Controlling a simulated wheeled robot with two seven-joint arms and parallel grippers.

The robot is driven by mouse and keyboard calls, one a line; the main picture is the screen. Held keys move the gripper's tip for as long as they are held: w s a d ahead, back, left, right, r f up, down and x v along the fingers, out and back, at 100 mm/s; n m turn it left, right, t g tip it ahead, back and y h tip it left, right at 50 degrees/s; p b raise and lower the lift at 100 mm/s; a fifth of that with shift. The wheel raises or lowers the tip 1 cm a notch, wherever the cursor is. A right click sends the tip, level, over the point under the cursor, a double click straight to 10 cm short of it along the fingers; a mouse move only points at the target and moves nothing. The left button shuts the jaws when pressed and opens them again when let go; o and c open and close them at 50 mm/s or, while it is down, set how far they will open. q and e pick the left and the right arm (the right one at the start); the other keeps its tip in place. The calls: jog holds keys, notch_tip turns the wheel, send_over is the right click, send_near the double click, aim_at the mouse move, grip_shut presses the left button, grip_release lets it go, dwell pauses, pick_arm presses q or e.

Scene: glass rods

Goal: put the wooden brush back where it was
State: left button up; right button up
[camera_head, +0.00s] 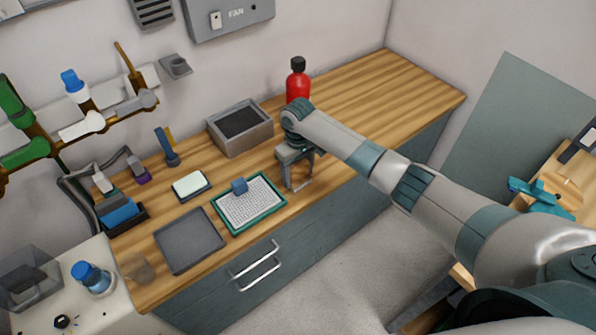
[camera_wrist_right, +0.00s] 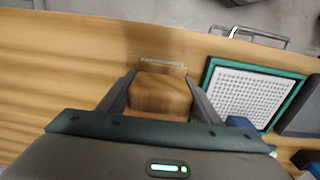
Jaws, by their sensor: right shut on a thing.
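The wooden brush (camera_wrist_right: 160,98) shows in the right wrist view as a brown wooden block with a pale bristle edge at its far side. My right gripper (camera_wrist_right: 163,84) is shut on it, one finger at each side. In the head view my right gripper (camera_head: 296,178) points down over the bench, right of the green-rimmed tray (camera_head: 279,203). There the brush is mostly hidden by the fingers. I cannot tell whether the brush touches the bench. My left gripper is not in view.
A grey open box (camera_head: 257,143) and a red bottle (camera_head: 298,84) stand behind my gripper. A dark flat tray (camera_head: 190,241) lies further left. The wooden bench (camera_head: 375,95) is clear to the right.

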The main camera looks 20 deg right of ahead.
jog(key=shift+f, duration=0.1)
jog(key=o, duration=1.4)
notch_tip(320, 180, up, 12)
jog(key=shift+r+b, duration=0.15)
jog(key=shift+b, duration=1.1)
